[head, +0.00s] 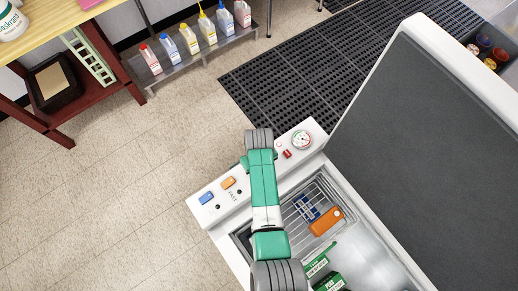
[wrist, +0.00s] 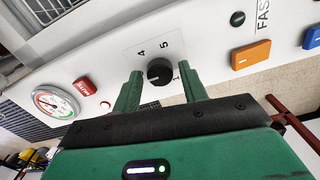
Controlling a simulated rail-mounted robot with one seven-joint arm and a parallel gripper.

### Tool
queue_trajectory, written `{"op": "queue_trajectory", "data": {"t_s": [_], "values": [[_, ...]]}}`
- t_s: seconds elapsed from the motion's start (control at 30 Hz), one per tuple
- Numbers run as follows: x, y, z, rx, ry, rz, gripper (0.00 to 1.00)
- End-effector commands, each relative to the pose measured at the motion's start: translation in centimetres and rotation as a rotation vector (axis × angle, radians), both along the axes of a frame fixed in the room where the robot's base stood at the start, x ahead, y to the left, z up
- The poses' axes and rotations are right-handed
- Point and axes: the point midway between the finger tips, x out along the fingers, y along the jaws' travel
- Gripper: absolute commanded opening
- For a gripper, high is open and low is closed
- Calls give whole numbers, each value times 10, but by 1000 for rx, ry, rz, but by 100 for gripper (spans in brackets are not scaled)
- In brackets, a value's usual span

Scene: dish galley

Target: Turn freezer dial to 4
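The freezer dial (wrist: 159,72) is a small black round knob on a pale square plate of the white control panel. Whether the fingers touch the panel is unclear. In the head view my arm hides the dial and the fingertips over the freezer's panel (head: 212,207).
A round gauge (wrist: 56,102) and red switch (wrist: 82,83) lie left of the dial; an orange switch (wrist: 251,54) and blue switch (wrist: 312,38) lie right. The freezer lid (head: 420,110) stands open, with a basket (head: 322,186) inside. Bare floor (head: 120,200) lies left.

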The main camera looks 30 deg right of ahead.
Motion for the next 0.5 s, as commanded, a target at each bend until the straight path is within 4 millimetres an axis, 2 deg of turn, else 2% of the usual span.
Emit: {"op": "queue_trajectory", "data": {"t_s": [0.03,0.17,0.5], "values": [[0,0,0,0,0,0,32],[0,0,0,0,0,0,7],[0,0,0,0,0,-53,7]]}}
